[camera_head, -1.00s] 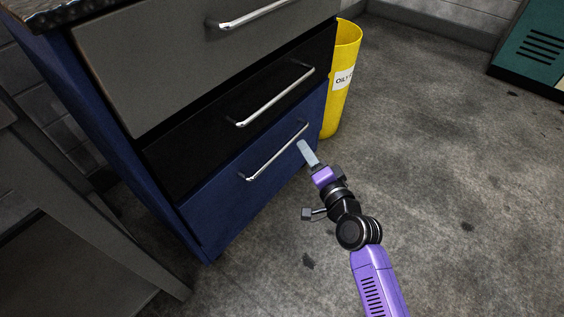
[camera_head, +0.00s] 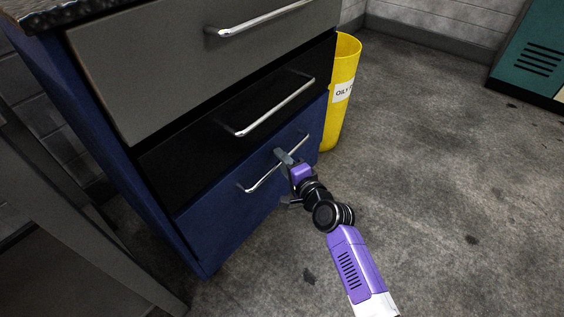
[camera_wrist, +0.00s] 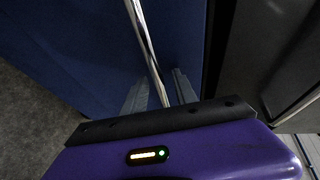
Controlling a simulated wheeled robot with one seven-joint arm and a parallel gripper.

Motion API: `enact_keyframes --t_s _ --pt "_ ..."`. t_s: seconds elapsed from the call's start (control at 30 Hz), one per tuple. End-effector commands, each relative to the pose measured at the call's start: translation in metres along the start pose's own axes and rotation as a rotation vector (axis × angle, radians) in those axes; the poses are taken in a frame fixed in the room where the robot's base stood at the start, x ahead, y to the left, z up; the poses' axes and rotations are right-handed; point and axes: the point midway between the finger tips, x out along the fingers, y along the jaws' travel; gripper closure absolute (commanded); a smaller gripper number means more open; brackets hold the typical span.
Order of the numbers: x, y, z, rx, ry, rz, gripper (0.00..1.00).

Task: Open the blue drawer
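The blue drawer (camera_head: 225,217) is the lowest in the cabinet, and its front looks flush, so it appears closed. Its silver bar handle (camera_head: 259,184) runs along the front. My gripper (camera_head: 284,157) is at the handle, right of its middle. In the wrist view the blue front (camera_wrist: 75,45) fills the left and centre. There the handle (camera_wrist: 148,45) runs down between the two fingers of my gripper (camera_wrist: 158,90). The fingers are apart, with gaps beside the bar. The handle part nearest the palm is hidden by the gripper body.
A black drawer (camera_head: 215,133) and a grey drawer (camera_head: 150,75) sit above, each with a silver handle. A yellow bin (camera_head: 341,105) stands right beside the cabinet. A grey table-like frame (camera_head: 75,235) is at left. The concrete floor (camera_head: 450,180) at right is clear.

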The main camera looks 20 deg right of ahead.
Motion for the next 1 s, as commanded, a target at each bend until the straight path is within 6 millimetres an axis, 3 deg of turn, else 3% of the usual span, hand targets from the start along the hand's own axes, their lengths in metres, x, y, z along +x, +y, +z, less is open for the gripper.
enact_keyframes --t_s 0.23,0.4,1.0 --pt "0.0007 -0.0003 0.0 0.0 0.0 0.0 0.66" --pt "0.0006 -0.0003 -0.0001 0.0 0.0 0.0 0.99" --pt "0.0003 0.0002 -0.0003 -0.001 0.001 0.0 1.0"
